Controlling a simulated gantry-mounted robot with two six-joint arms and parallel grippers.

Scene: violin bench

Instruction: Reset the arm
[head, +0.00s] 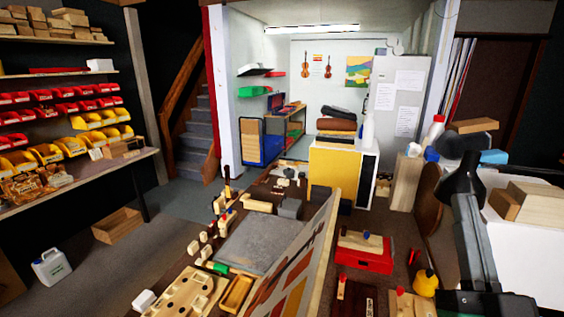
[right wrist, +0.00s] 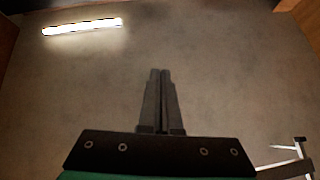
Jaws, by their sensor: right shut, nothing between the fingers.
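My right gripper (head: 466,204) stands at the right of the head view, pointing up above the right part of the bench. My left gripper and arm are not in view.
The bench holds a grey mat (head: 258,243), a leaning board (head: 308,250), a red box (head: 364,257), a yellow bottle (head: 426,281) and several small wooden parts. Wooden blocks (head: 540,203) lie close on the right.

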